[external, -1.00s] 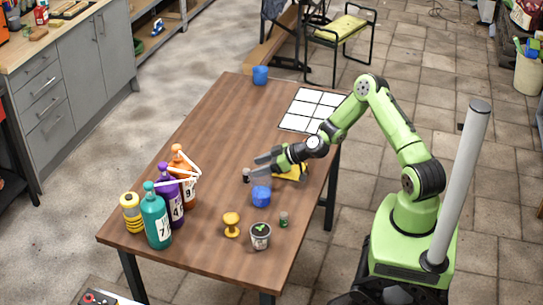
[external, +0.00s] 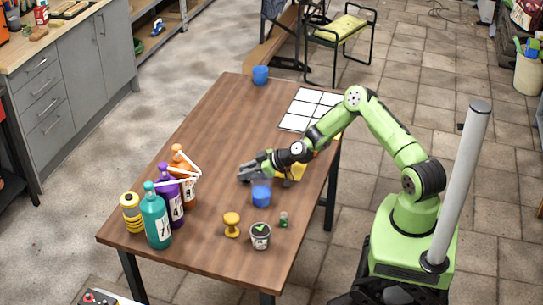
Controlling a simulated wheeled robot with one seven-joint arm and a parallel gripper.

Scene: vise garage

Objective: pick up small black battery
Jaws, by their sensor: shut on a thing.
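My gripper (external: 243,176) is low over the middle of the wooden table (external: 200,130), reaching left from my arm. Its fingers are shut on the small black battery at the tabletop. The battery is mostly hidden by the fingers, so I cannot tell its exact pose or whether it still touches the table.
A blue cup (external: 261,196) stands close in front of the gripper, and a yellow object (external: 298,171) is partly behind it. Numbered bottles (external: 156,218), a yellow goblet-shaped thing (external: 232,224), a potted plant (external: 260,236) and a small dark-green item (external: 283,220) stand nearer. A white grid sheet (external: 304,108) lies at back right.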

